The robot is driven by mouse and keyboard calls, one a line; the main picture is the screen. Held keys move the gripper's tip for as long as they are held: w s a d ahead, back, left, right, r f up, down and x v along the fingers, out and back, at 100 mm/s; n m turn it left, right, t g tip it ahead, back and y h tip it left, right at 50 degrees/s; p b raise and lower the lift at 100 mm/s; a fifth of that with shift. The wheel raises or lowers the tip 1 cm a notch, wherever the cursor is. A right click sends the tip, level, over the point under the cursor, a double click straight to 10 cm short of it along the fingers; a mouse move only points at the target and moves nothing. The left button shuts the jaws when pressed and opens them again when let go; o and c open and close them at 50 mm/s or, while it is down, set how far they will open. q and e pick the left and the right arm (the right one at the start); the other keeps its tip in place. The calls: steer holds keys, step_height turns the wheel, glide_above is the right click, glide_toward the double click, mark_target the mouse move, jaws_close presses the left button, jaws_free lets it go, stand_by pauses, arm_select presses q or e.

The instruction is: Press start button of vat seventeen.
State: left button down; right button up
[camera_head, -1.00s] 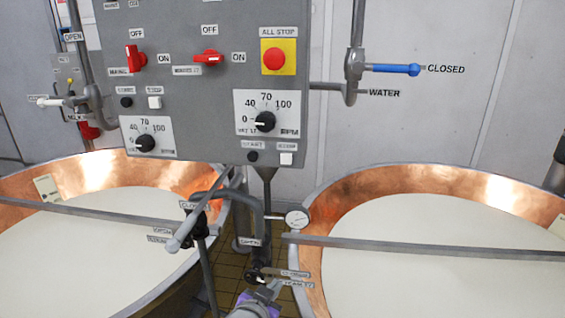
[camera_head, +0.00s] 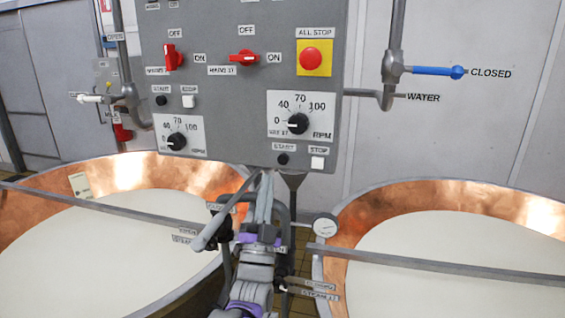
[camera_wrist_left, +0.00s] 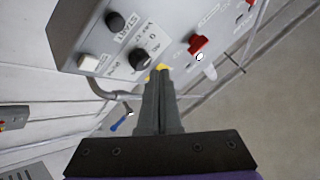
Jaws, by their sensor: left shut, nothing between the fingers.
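The grey control panel (camera_head: 225,90) hangs above and between two vats. Below the right RPM dial (camera_head: 297,123) are a black start button (camera_head: 283,159) and a white stop button (camera_head: 317,162). A label by this dial's column appears to read 17, though it is small. My left gripper (camera_head: 266,178) points up, just below the panel and left of that start button, apparently apart from it. In the left wrist view the shut, empty fingers (camera_wrist_left: 160,72) show below the dial (camera_wrist_left: 138,60), black start button (camera_wrist_left: 116,22) and white stop button (camera_wrist_left: 88,62). My right gripper is not in view.
Another start button (camera_head: 161,101) and stop button (camera_head: 189,101) sit at the panel's left. A yellow-backed red all-stop button (camera_head: 310,58) is above the right dial. A blue valve handle (camera_head: 437,71) is right.

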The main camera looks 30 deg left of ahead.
arm_select(q)
steer(key=w+a, duration=0.2)
steer(key=w, duration=0.6)
steer(key=shift+w, duration=0.3)
steer(key=shift+w+a, duration=0.1)
steer(key=shift+w, duration=0.05)
stand_by(2.0)
steer(key=shift+w, duration=0.3)
steer(key=shift+w+a, duration=0.15)
steer(key=shift+w, duration=0.25)
stand_by(0.7)
steer(key=shift+s, duration=0.1)
steer(key=shift+s+d, duration=0.2)
steer(key=shift+s, duration=0.6)
steer(key=shift+s+d, duration=0.2)
steer(key=shift+s, duration=0.6)
steer(key=shift+s+d, duration=0.2)
steer(key=shift+s, duration=0.6)
steer(key=shift+s+d, duration=0.2)
steer(key=shift+s, duration=0.6)
